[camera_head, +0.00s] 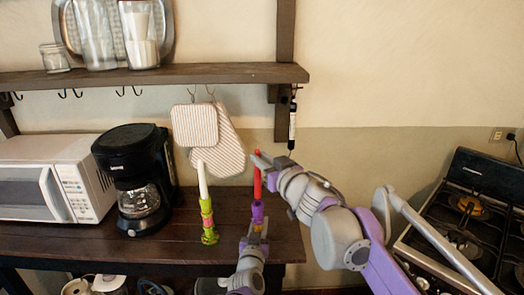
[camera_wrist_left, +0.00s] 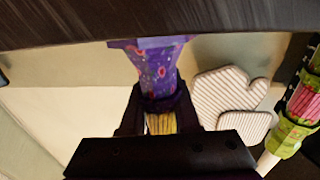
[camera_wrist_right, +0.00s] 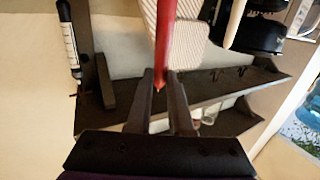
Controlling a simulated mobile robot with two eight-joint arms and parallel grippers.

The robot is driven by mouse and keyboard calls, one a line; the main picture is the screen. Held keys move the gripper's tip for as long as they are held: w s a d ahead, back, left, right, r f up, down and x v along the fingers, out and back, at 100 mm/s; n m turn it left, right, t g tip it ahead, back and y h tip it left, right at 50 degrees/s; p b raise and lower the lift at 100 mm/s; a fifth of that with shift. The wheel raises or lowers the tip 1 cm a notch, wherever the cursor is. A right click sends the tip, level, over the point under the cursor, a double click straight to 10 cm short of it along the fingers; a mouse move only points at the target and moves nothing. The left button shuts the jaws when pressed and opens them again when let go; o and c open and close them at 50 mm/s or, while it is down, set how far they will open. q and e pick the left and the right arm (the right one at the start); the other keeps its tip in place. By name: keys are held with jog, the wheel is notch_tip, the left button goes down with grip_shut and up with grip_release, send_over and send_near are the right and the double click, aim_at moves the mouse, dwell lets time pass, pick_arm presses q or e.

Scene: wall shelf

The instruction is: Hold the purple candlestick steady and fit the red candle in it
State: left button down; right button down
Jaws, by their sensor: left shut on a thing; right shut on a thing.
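The purple candlestick (camera_head: 257,213) stands upright near the right end of the dark table. It shows upside down in the left wrist view (camera_wrist_left: 158,68). My left gripper (camera_wrist_left: 160,102) is shut on it from the front. The red candle (camera_head: 257,185) is upright directly above the candlestick, its lower end at the candlestick's top. I cannot tell whether it is inside the socket. My right gripper (camera_wrist_right: 160,78) is shut on the candle near its upper tip (camera_wrist_right: 158,84).
A green patterned candlestick (camera_head: 209,225) with a white candle (camera_head: 202,180) stands close to the left. A coffee maker (camera_head: 132,175) and microwave (camera_head: 50,190) stand further left. Oven mitts (camera_head: 222,150) hang behind, under the wall shelf (camera_head: 170,75). A stove (camera_head: 465,220) is at right.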

aim_at(259, 172)
jog(key=shift+f, duration=0.6)
jog(key=shift+f, duration=1.6)
dwell(0.8)
jog(key=c, duration=0.7)
grip_release()
jog(key=shift+c, duration=0.2)
jog(key=v, duration=1.2)
pick_arm(q)
jog(key=c, duration=0.6)
grip_release()
jog(key=shift+o, duration=0.2)
